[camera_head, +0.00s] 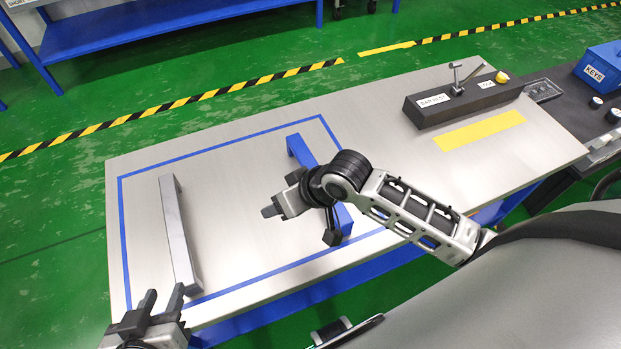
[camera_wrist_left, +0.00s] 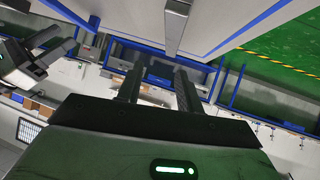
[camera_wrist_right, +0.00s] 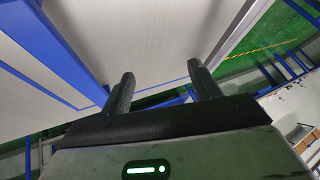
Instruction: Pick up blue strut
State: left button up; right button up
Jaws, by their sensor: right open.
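The blue strut (camera_head: 300,150) lies on the metal table inside the blue outline. In the head view my right forearm covers its middle; it also shows at the left of the right wrist view (camera_wrist_right: 48,48). My right gripper (camera_head: 281,194) is open and empty above the table, just left of the blue strut; its spread fingers show in the right wrist view (camera_wrist_right: 163,85). My left gripper (camera_head: 163,294) is open and empty at the table's front left, near the near end of the grey strut (camera_head: 177,230).
The metal table (camera_head: 235,190) is clear between the two struts. A black bar rest (camera_head: 463,99) with a metal tool stands at the back right, beside a yellow strip (camera_head: 480,130). A blue keys box (camera_head: 600,68) is at the far right.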

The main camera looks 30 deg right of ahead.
jog(key=w+d+r+m+g+h+b, duration=0.1)
jog(key=w+d+r+g+h, duration=0.15)
jog(key=d, duration=0.35)
jog(key=w+d+r+m+g+h+b, duration=0.1)
jog(key=w+d+r+h, duration=0.1)
jog(key=w+d+r, duration=0.3)
jog(key=f, duration=0.4)
jog(key=f+b, duration=0.1)
jog(key=f, duration=0.3)
jog(key=f+b, duration=0.1)
jog(key=f, duration=0.3)
jog(key=shift+w+d+f, duration=0.15)
jog(key=shift+d, duration=0.15)
jog(key=f, duration=0.2)
jog(key=w+f+b, duration=0.1)
jog(key=f, duration=0.1)
jog(key=shift+a+f, duration=0.15)
jog(key=shift+f, duration=0.35)
pick_arm(q)
jog(key=shift+d+f+t, duration=0.25)
jog(key=shift+f+t, duration=0.05)
jog(key=shift+f, duration=0.7)
pick_arm(e)
jog(key=shift+c, duration=0.3)
jog(key=c, duration=1)
jog(key=shift+r, duration=0.1)
grip_shut()
